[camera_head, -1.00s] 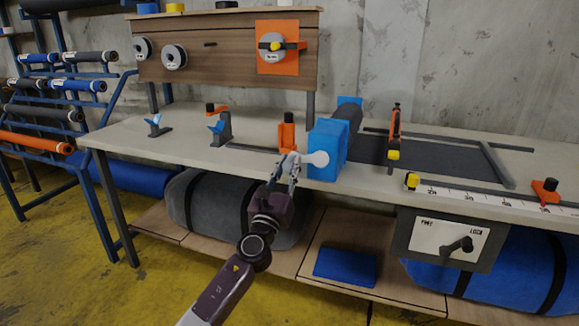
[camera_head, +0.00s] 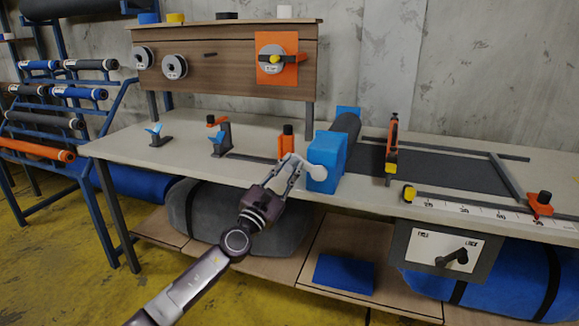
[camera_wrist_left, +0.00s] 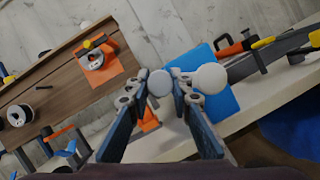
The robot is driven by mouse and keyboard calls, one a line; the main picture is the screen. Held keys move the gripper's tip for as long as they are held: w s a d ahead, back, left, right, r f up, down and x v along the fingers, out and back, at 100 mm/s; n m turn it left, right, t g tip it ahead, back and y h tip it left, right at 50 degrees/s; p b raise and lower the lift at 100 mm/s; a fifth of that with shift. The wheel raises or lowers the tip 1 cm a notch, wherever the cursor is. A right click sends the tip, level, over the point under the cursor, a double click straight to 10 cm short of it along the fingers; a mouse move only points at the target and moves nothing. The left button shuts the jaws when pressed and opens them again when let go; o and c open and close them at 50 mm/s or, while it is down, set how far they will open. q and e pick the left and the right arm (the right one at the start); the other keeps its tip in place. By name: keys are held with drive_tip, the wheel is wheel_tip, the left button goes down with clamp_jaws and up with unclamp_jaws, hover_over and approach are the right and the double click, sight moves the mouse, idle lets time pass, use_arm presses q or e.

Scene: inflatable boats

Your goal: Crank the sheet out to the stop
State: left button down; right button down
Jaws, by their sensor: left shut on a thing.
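A blue block (camera_head: 329,176) stands at the front edge of the bench and carries a pale crank (camera_head: 325,155). My left gripper (camera_head: 294,164) is at the crank's left end. In the left wrist view its fingers (camera_wrist_left: 160,88) are shut around a round white knob (camera_wrist_left: 160,82), beside the crank's white disc (camera_wrist_left: 211,78) and the blue block (camera_wrist_left: 222,104). The dark grey sheet (camera_head: 437,166) lies flat on the bench, running right from a roll (camera_head: 346,125) behind the block. Its far end lies near a slanted grey bar (camera_head: 507,177). Whether they touch is unclear. My right gripper is out of view.
An orange clamp-like post (camera_head: 391,145) stands over the sheet. A ruler strip (camera_head: 470,210) runs along the front edge to an orange stop with a black knob (camera_head: 541,203). A lever panel (camera_head: 437,250) hangs below. Orange and blue fittings stand left of the block.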

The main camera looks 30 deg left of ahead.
use_arm(q)
drive_tip(key=shift+r, duration=0.2)
drive_tip(key=c, duration=1.7)
unclamp_jaws()
drive_tip(key=shift+d, duration=0.1)
drive_tip(key=shift+c, duration=0.2)
drive_tip(key=shift+f, duration=0.1)
drive_tip(key=shift+s+f, duration=0.25)
drive_tip(key=shift+s, duration=0.2)
drive_tip(key=v, duration=1.1)
drive_tip(key=shift+r, duration=0.15)
